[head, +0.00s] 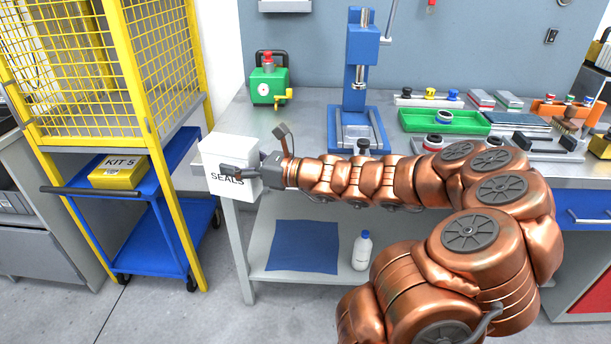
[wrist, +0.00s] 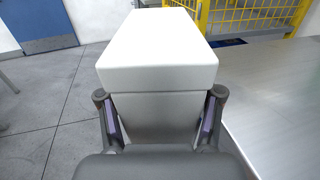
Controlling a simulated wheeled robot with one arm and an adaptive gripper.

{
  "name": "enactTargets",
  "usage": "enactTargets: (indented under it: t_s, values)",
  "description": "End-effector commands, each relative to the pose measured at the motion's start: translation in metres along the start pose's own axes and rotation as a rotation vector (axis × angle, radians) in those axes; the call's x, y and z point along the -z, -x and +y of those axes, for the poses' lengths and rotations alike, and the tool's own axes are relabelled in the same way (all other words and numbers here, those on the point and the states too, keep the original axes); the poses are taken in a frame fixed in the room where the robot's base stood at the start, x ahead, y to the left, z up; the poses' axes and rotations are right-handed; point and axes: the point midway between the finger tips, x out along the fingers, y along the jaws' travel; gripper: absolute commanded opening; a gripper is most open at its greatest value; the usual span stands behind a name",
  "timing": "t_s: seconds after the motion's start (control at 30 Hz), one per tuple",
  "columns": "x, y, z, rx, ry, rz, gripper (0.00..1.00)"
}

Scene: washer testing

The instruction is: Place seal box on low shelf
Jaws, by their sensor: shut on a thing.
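The white seal box (head: 229,158), lettered "SEALS", is held at the left front corner of the workbench, above the low shelf's height. My gripper (head: 250,173) is shut on it. In the wrist view the box (wrist: 158,55) fills the middle, and the fingers of my gripper (wrist: 160,118) press on its two sides. The low shelf (head: 350,248) is the grey board under the bench. A blue mat (head: 303,246) lies on its left part, and a white bottle with a blue cap (head: 362,250) stands to the right of the mat.
The workbench top (head: 310,105) lies above the shelf, with a bench leg (head: 238,250) at the left. The blue mat is bare.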

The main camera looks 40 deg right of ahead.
Motion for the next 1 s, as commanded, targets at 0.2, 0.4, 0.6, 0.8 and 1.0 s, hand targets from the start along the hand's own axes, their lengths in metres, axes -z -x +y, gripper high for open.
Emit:
enactTargets:
  t_s: [0.2,0.4,0.6,0.8,1.0]
  values:
    - [0.031,-0.050,0.019,0.038,-0.011,-0.002,0.16]
    - [0.051,-0.073,0.030,0.057,-0.007,-0.003,0.15]
    - [0.069,-0.089,0.037,0.075,-0.006,0.001,0.15]
    - [0.085,-0.103,0.041,0.098,0.000,0.001,0.15]
    - [0.088,-0.106,0.040,0.108,0.006,0.000,0.15]
